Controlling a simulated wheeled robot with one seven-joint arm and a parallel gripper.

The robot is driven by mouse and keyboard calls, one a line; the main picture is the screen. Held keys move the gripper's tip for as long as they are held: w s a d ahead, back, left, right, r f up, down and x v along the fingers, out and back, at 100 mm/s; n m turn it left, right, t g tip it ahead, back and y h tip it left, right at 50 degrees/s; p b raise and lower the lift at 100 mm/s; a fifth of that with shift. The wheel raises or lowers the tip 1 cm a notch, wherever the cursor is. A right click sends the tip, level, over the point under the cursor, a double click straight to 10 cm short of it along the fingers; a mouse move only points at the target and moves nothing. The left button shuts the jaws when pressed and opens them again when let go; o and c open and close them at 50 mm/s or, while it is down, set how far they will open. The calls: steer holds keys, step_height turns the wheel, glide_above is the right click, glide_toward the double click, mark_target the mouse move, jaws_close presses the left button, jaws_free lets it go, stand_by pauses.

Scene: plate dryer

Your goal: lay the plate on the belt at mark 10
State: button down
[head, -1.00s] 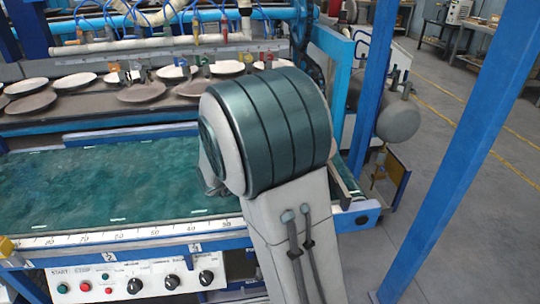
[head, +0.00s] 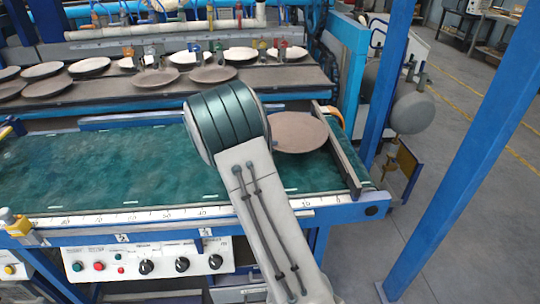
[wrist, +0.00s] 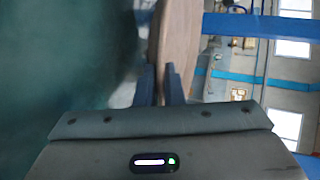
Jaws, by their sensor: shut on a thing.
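A brown round plate (head: 298,132) shows in the head view to the right of my arm, over the right end of the green belt (head: 100,172). It looks close to level; I cannot tell whether it touches the belt. In the wrist view my gripper (wrist: 159,82) is shut on the plate's edge (wrist: 178,40), with one finger on each side. In the head view my arm hides the gripper. Mark 10 (head: 306,205) is on the white scale along the belt's front edge, nearer the viewer than the plate.
A dark bar (head: 340,150) crosses the belt's right end, close to the plate. Behind, a dark shelf (head: 300,84) carries several plates. A control panel (head: 150,263) sits below the scale. A blue post (head: 435,150) stands at right. The belt left of my arm is clear.

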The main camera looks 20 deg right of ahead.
steer(key=shift+f, duration=1.8)
steer(key=c, duration=1.8)
jaws_free()
steer(key=shift+f, duration=0.15)
steer(key=shift+c, duration=0.2)
